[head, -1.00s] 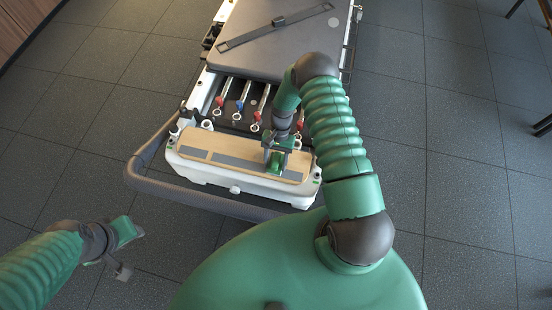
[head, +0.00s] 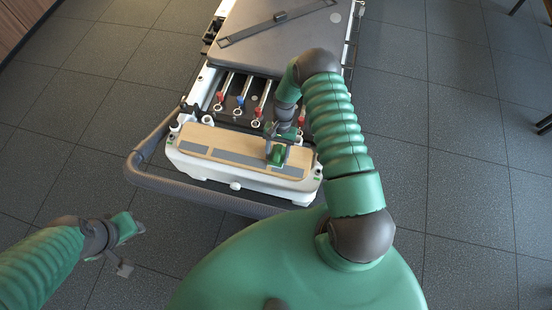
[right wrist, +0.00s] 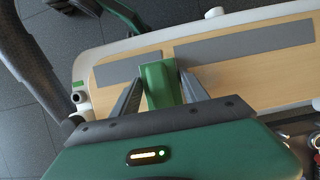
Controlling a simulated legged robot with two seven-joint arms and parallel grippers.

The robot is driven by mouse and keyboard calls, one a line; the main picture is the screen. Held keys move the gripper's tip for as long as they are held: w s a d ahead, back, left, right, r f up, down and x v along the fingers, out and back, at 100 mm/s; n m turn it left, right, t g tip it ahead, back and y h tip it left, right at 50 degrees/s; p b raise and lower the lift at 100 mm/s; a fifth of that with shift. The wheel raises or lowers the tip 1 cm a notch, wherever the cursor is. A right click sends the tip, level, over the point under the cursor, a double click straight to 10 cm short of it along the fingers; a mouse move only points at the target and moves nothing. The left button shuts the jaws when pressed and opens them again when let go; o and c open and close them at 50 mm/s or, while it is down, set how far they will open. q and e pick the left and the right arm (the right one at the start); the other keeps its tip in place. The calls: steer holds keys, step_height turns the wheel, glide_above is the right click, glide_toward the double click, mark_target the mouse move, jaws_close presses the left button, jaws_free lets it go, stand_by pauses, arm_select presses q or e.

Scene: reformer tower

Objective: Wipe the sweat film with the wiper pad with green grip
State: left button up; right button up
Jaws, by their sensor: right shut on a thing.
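The wiper pad's green grip (head: 277,155) is over the right part of a pale wooden board in the head view. My right gripper (head: 279,143) is shut on it. In the right wrist view the green grip (right wrist: 160,84) stands between the two grey fingers of my right gripper (right wrist: 160,92). The pad under the grip is hidden, so I cannot tell whether it touches the board. Grey strips (head: 243,158) lie along the board; I cannot tell a sweat film apart from them. My left gripper (head: 132,227) is low at the left, away from the board; its jaw state is unclear.
The wooden board (head: 222,138) sits on the reformer's white end frame (head: 208,172). A dark curved bar (head: 150,183) runs around this end. Springs with red and blue ends (head: 240,100) and the grey carriage (head: 270,55) lie beyond. Tiled floor is clear on both sides.

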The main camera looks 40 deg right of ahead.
steer(key=shift+s+a+r+p, duration=0.2)
steer(key=shift+s+a+p, duration=0.25)
steer(key=shift+p, duration=0.25)
steer(key=shift+s+a+f+p, duration=0.15)
steer(key=shift+s+a+p, duration=0.3)
steer(key=shift+a, duration=0.2)
steer(key=shift+s, duration=0.15)
steer(key=shift+f, duration=0.1)
step_height(320, 180, up, 6)
steer(key=p, duration=0.5)
